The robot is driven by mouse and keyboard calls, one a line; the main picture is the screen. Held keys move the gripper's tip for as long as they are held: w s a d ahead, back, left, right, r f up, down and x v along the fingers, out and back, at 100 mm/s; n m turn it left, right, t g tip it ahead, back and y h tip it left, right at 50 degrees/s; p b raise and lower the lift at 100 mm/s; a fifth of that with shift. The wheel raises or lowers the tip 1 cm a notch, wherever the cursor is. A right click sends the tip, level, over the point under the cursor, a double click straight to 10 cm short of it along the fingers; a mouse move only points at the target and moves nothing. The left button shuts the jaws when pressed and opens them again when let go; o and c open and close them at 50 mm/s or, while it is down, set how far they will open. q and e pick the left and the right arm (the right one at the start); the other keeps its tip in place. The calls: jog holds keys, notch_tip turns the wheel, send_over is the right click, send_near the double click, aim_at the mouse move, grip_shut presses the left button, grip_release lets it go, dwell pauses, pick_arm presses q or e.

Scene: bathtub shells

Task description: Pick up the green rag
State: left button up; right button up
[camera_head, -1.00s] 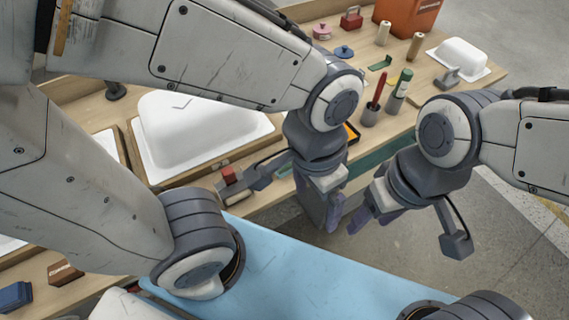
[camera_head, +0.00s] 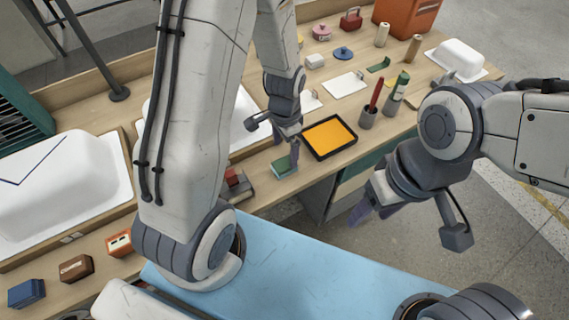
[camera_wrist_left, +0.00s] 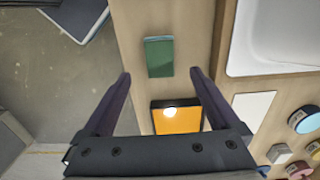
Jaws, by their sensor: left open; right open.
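The green rag (camera_head: 284,167) is a small folded dark-green block on the bench's front strip, left of a black-framed orange tray. It also shows in the left wrist view (camera_wrist_left: 159,57), ahead of the fingertips and between their lines. My left gripper (camera_head: 289,152) is above the bench beside the rag, pointing down. In the left wrist view its two fingers (camera_wrist_left: 160,75) are spread, with nothing between them. My right gripper (camera_head: 366,208) is open and empty over the floor in front of the bench.
The orange tray (camera_head: 330,137) lies right of the rag. A grey holder with a red tool (camera_head: 370,112) and a green-capped bottle (camera_head: 397,95) stand farther right. A red-topped block (camera_head: 236,183) sits left of the rag. White tub shells (camera_head: 62,185) lie on the bench.

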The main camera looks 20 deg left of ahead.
aim_at(286, 162)
pick_arm(q)
jog(key=shift+w+d+f+p, duration=0.1)
jog(key=shift+f+p, duration=0.15)
jog(key=shift+f, duration=1.55)
jog(key=shift+w+f+p, duration=0.1)
jog(key=shift+f+p, duration=0.1)
jog(key=shift+f, duration=1.55)
grip_shut()
jog(key=shift+r, duration=0.1)
jog(key=r, duration=0.4)
jog(key=shift+d+r+b, duration=0.2)
jog(key=shift+d+b, duration=0.05)
jog(key=shift+b, duration=0.1)
jog(key=s+d+r, duration=0.1)
jog(key=d+r, duration=0.2)
jog(key=d, duration=0.2)
jog(key=s+d+r+b, duration=0.1)
jog(key=s+d+r, duration=0.1)
jog(key=d, duration=0.3)
jog(key=shift+d+r, duration=0.4)
jog(key=shift+r, duration=0.35)
jog(key=shift+s, duration=0.1)
